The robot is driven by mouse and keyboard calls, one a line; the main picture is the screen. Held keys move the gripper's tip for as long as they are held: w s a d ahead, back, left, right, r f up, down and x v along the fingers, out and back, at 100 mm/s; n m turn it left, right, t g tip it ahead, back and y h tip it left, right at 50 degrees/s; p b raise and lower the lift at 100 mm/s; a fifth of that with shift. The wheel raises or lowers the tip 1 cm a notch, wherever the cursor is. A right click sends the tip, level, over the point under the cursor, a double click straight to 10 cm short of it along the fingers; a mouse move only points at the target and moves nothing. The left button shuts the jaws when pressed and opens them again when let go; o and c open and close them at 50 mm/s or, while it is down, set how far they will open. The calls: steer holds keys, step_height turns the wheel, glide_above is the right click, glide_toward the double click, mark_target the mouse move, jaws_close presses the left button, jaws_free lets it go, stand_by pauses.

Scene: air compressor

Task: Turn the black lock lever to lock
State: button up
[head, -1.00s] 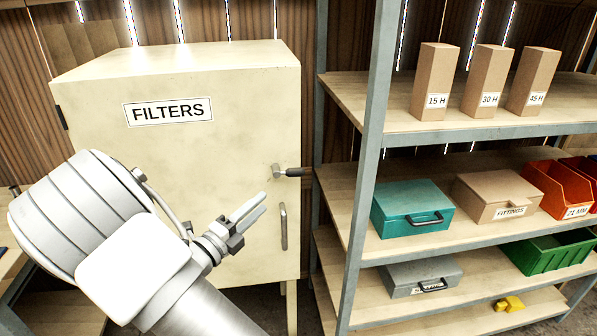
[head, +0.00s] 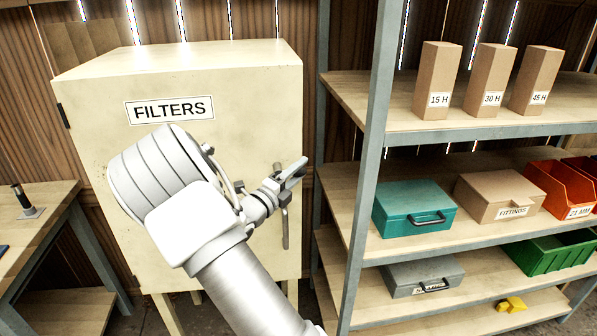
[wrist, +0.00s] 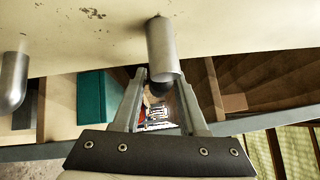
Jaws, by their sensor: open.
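The lock lever is on the door of the cream FILTERS cabinet (head: 200,80). In the wrist view, the lever (wrist: 163,48) shows as a grey metal shaft with a dark end pointing toward my gripper. My gripper (wrist: 162,76) is open, with one finger on each side of the lever's dark end. Contact with either finger cannot be told. In the head view my gripper (head: 297,169) is at the cabinet's right edge and hides most of the lever. The grey door handle (head: 285,230) hangs upright below, and also shows at the left of the wrist view (wrist: 14,80).
A shelf rack with a grey upright (head: 372,150) stands close to the cabinet's right side. It holds a teal case (head: 413,208), a FITTINGS box (head: 497,193), a grey case (head: 420,275) and bins. A wooden table (head: 40,225) stands at the left.

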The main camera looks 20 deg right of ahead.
jaws_close()
stand_by(1.4)
